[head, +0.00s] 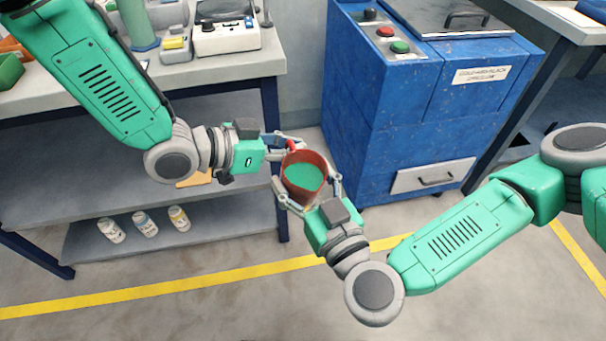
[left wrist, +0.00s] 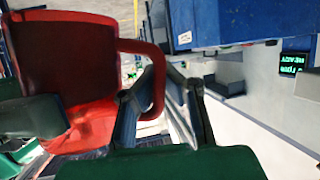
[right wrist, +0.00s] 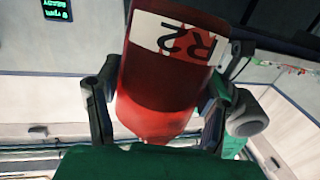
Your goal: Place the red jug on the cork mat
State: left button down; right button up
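The red jug (head: 305,159) is held in the air between my two grippers, its open top facing the head camera and its inside showing green. My left gripper (head: 282,146) is shut on the jug's handle, which shows between its fingers in the left wrist view (left wrist: 157,85). My right gripper (head: 307,192) is shut around the jug's body; in the right wrist view the jug (right wrist: 160,90) has a white label and a finger on each side. A flat tan piece (head: 196,178) lies on the shelf below my left gripper, partly hidden; I cannot tell whether it is the cork mat.
A grey bench (head: 230,72) at upper left carries a scale-like device (head: 226,36) and a green cylinder. Several small bottles (head: 145,223) stand on its lower shelf. A blue cabinet (head: 400,130) stands right behind the jug. The floor in front is clear, crossed by a yellow line.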

pick_arm(q)
jog(key=c, duration=1.8)
grip_release()
jog(key=shift+d, duration=0.1)
jog(key=shift+s, duration=0.1)
jog(key=shift+r, duration=0.1)
jog(key=v, duration=1.1)
jog(key=s+a+f+n+g+y, duration=0.1)
jog(key=s+a+f+n+y, duration=0.25)
jog(key=f, duration=0.55)
jog(key=s+a+f+n+y, duration=0.3)
jog(key=s+a+f+n, duration=0.15)
jog(key=f, duration=0.45)
jog(key=s+a+f+n+g+y, duration=0.1)
jog(key=s+a+f, duration=0.2)
jog(key=s, duration=0.1)
jog(key=s+a+f+n+g+y, duration=0.1)
jog(key=s+a+f+g+y, duration=0.1)
jog(key=s, duration=0.3)
jog(key=s+a+f+n+g+y, duration=0.1)
jog(key=s+a+f+y, duration=0.1)
jog(key=s+a+f, duration=0.1)
jog(key=shift+s+a+f+y, duration=0.15)
jog(key=shift+s+a+f, duration=0.1)
jog(key=shift+s, duration=0.25)
jog(key=shift+s+a+f+y, duration=0.1)
jog(key=shift+s+f, duration=0.2)
jog(key=shift+s, duration=0.2)
